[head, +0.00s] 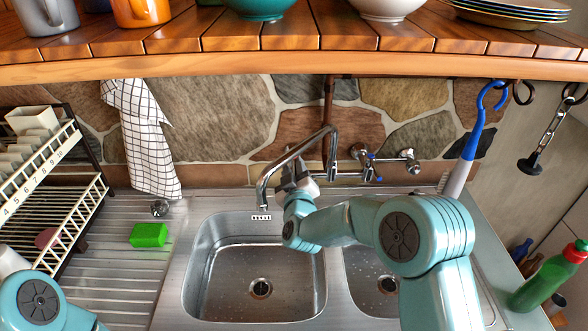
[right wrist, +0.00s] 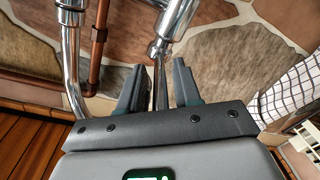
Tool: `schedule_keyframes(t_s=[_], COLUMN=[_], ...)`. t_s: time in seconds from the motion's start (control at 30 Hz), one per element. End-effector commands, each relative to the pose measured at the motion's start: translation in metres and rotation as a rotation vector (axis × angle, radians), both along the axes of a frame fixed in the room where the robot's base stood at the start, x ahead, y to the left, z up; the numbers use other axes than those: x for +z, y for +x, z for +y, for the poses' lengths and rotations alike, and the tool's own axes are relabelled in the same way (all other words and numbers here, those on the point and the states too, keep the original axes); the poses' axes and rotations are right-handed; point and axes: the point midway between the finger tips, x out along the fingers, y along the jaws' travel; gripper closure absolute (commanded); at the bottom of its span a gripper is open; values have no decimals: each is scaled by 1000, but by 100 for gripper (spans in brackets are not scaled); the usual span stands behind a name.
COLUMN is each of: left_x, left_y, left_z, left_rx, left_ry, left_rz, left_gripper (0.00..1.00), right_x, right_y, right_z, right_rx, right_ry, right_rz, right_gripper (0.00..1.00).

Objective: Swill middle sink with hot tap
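The steel basin (head: 205,290) under the tap spout is in the middle of the head view, with a drain (head: 260,287) at its bottom and no water seen in it. The chrome spout (head: 262,195) hangs over its back part, and no stream is seen. My right gripper (head: 297,178) is at the wall beside the spout, at the left end of the tap fittings. In the right wrist view its two fingers (right wrist: 158,82) stand apart on either side of a thin stem below a chrome fitting (right wrist: 168,35). The left forearm enters at bottom left; its gripper is out of view.
A second basin (head: 362,255) lies to the right, partly behind my right arm. More chrome valves (head: 370,160) with blue marks are on the wall. A green sponge (head: 149,235), dish rack (head: 70,225), checked towel (head: 145,135) and green bottle (head: 548,280) surround the sinks. A wooden shelf (head: 300,68) overhangs.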

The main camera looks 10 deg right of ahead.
Motion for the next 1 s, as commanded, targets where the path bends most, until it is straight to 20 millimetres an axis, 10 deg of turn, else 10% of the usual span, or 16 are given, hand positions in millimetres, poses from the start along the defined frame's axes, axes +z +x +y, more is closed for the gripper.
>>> schedule_keyframes(t_s=[0.1,0.87,0.9,1.0], left_x=[0,-8,-8,-8], left_y=[0,0,0,0], left_z=[0,0,0,0], left_rx=[0,0,0,0], left_ry=[0,0,0,0], left_rz=[0,0,0,0], left_gripper=[55,55,55,55], right_x=[0,3,3,2], right_y=[0,2,2,2], right_z=[0,7,7,7], right_rx=[-1,-142,-142,-141], right_ry=[0,1,1,1], right_rz=[-1,-5,-5,-4], right_gripper=[100,100,76,60])
